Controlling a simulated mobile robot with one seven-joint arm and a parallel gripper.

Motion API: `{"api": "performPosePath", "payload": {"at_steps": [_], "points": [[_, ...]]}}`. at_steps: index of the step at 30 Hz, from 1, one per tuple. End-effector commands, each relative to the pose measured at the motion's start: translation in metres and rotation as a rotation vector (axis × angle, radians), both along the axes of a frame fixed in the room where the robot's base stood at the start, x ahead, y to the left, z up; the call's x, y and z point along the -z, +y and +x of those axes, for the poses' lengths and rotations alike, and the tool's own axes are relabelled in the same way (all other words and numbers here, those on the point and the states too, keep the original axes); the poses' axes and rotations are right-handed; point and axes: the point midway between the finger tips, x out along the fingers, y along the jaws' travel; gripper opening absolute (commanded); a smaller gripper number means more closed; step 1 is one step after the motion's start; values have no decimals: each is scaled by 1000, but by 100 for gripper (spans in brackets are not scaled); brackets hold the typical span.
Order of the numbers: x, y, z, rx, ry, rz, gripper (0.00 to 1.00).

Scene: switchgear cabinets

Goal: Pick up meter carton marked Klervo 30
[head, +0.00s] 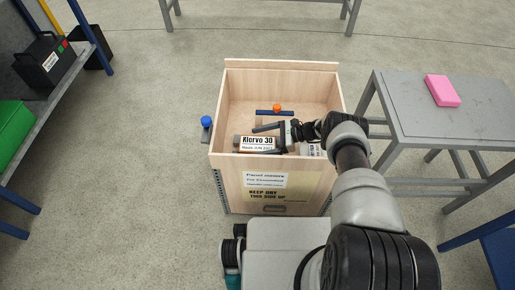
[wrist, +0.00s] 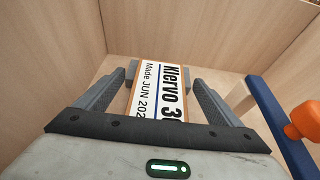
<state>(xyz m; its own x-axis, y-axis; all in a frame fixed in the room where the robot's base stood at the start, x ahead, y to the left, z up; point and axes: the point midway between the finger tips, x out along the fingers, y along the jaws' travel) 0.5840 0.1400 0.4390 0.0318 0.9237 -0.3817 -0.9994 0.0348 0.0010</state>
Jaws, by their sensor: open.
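The meter carton marked Klervo 30 (head: 257,143) lies in a light wooden crate (head: 273,64), close to its front wall. In the wrist view the carton (wrist: 156,88) shows its white label with black print and a blue stripe; part of the print is cut off by my gripper's body. My gripper (wrist: 162,80) is open, with one finger on each side of the carton. In the head view my gripper (head: 268,132) reaches into the crate from the right. I cannot tell whether the fingers touch the carton.
A blue bar with an orange knob (head: 277,107) is in the crate behind the carton; the wrist view shows it at right. Another white-labelled item (head: 313,149) sits right of the carton, partly hidden. A grey table (head: 450,118) with a pink block (head: 442,90) stands at right.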

Motion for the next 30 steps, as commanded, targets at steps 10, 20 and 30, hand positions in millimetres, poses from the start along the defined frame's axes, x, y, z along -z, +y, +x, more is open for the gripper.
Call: {"api": "performPosePath", "payload": {"at_steps": [10,20,30], "points": [[15,28,2,0,-1,-2,88],[14,28,2,0,-1,-1,48],[12,28,2,0,-2,1,30]]}}
